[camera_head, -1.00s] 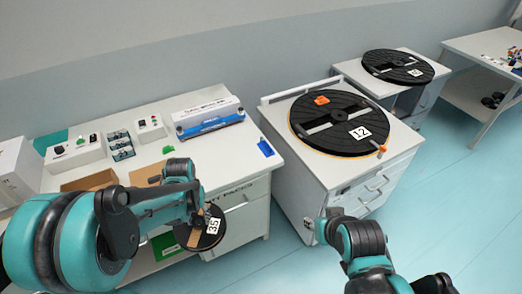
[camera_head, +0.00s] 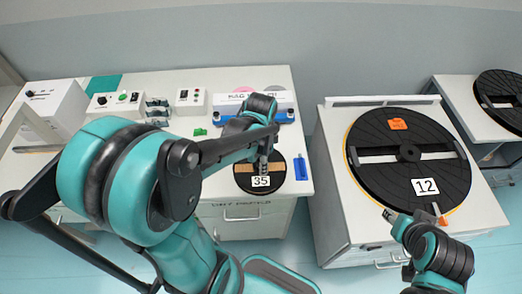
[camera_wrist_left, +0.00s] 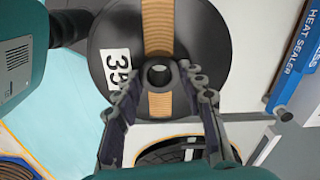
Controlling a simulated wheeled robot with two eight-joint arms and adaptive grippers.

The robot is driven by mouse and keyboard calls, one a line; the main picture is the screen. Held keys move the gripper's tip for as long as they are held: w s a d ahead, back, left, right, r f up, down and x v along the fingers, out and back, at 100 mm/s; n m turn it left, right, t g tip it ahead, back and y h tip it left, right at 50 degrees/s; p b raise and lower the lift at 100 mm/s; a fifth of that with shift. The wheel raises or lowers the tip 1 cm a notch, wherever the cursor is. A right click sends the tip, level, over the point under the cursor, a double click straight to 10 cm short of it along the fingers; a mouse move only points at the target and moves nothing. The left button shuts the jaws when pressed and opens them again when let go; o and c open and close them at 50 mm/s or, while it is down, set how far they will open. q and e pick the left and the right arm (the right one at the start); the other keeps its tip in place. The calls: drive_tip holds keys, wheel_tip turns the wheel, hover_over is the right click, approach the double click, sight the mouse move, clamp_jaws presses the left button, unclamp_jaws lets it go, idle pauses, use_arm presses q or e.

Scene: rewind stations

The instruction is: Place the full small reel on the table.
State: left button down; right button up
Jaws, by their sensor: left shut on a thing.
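The small reel (camera_head: 244,184), black with brown tape across it and a white "35" label, is over the front right part of the white table (camera_head: 303,140). My left gripper (camera_head: 265,160) is shut on the reel at its hub. In the left wrist view the reel (camera_wrist_left: 205,40) faces the camera, with the fingers of my left gripper (camera_wrist_left: 160,85) on either side of the hub. I cannot tell whether the reel touches the table. My right gripper (camera_head: 392,216) is by the front of the large-reel station; its fingers are too small to read.
A blue-and-white heat sealer (camera_head: 284,115) stands behind the small reel and a blue item (camera_head: 300,168) lies to its right. Control boxes (camera_head: 190,98) stand along the back. A large black reel (camera_head: 440,170) labelled "12" sits on the cabinet (camera_head: 335,195) to the right.

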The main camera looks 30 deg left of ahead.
use_arm(q)
drive_tip(key=w+a+f+b, duration=0.1)
drive_tip(key=w+a+f, duration=0.1)
drive_tip(key=f, duration=0.1)
drive_tip(key=w+a+f+b, duration=0.2)
drive_tip(key=w+f, duration=0.1)
drive_tip(key=f, duration=0.1)
drive_tip(key=w+a+f+b, duration=0.1)
drive_tip(key=w+a+f, duration=0.1)
drive_tip(key=w+f, duration=0.1)
drive_tip(key=shift+w+f, duration=0.1)
drive_tip(key=shift+f, duration=0.1)
drive_tip(key=shift+r, duration=0.1)
drive_tip(key=c, duration=0.9)
unclamp_jaws()
drive_tip(key=shift+b, duration=0.3)
